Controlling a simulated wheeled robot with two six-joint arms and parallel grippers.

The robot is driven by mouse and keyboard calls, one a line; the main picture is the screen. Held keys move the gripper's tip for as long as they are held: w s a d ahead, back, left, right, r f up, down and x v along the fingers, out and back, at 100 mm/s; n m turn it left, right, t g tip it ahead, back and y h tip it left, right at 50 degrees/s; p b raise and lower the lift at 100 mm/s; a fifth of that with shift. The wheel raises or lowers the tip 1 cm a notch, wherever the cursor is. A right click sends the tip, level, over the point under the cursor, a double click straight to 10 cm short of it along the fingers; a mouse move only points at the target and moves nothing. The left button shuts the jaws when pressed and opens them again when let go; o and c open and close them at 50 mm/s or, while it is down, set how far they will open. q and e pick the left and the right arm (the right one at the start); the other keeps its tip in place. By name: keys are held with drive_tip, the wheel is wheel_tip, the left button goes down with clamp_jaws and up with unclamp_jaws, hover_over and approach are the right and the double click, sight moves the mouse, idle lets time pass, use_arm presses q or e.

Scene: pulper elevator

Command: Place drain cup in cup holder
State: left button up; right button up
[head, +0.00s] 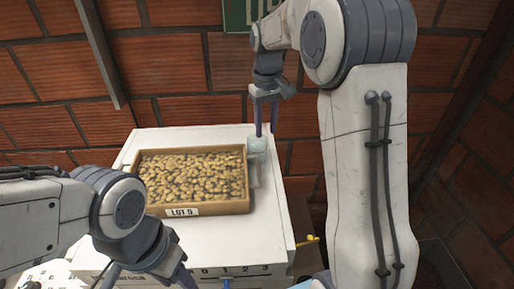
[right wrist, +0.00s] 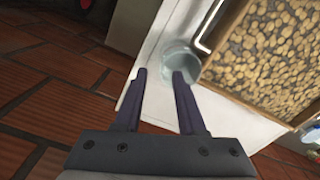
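The drain cup, a small pale translucent round cup (head: 257,145), is at the right edge of the white machine top, beside the tray. In the right wrist view the cup (right wrist: 178,62) lies just beyond the fingertips, offset to the right; one fingertip overlaps its edge. My right gripper (head: 265,130) points down above the cup; its fingers (right wrist: 160,75) are apart with nothing clearly between them. My left gripper (head: 148,282) is at the lower left, fingers spread, tips near or beyond the frame edge. I cannot clearly make out the cup holder.
A wooden tray of beans labelled LOT 5 (head: 195,209) covers much of the white machine top (head: 270,222). A bent metal bar (right wrist: 205,40) runs between cup and tray. A yellow-tipped lever (head: 308,239) sticks out at right. A brick wall stands behind.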

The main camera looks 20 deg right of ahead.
sight(265, 137)
drive_tip(key=shift+a+f, duration=0.15)
drive_tip(key=shift+f, duration=0.25)
wheel_tip(265, 137, down, 5)
drive_tip(key=p, duration=0.2)
drive_tip(key=shift+s+p, duration=0.15)
drive_tip(key=shift+p, duration=0.15)
drive_tip(key=shift+f, duration=0.25)
clamp_jaws()
idle(0.6)
